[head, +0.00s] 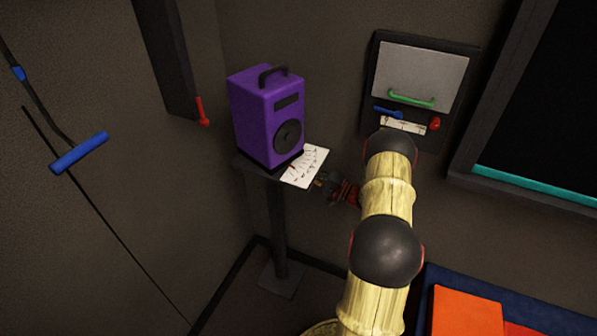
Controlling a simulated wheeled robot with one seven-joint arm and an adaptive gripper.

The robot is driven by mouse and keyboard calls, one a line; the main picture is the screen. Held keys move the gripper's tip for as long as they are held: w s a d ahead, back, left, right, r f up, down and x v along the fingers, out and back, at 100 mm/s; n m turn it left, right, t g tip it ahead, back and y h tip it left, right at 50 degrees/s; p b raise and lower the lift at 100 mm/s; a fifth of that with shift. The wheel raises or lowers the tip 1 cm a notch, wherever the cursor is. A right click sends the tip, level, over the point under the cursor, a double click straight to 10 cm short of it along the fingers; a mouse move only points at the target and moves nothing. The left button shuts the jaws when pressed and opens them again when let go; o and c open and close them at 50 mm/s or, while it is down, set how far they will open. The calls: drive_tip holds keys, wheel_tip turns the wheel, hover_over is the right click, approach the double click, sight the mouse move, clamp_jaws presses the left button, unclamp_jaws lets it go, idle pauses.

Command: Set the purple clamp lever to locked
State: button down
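A purple box-shaped unit (252,119) with a black top handle and a round black front disc stands on a dark pedestal (279,229). A white scale card (309,166) lies at its right front, with dark marks too small to read and a small red pointer near the unit's base. I cannot make out a separate purple lever, so its setting cannot be told. My gripper (322,183) is just below and right of the card, close to the pedestal's top. It is small and dark, and its finger opening cannot be made out. No held thing shows.
A wall panel (417,72) with a green handle, blue lever and red knob is behind my arm. A blue-handled door (78,153) and a red lever (202,111) are at left. An orange block (466,310) lies on a blue surface at lower right.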

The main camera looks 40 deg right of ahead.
drive_tip(key=shift+d+r, duration=0.15)
drive_tip(key=shift+r, duration=0.1)
drive_tip(key=c, duration=2.3)
unclamp_jaws()
drive_tip(key=o, duration=0.4)
drive_tip(key=shift+f, duration=0.15)
drive_tip(key=v, duration=1.2)
drive_tip(key=shift+f, duration=0.1)
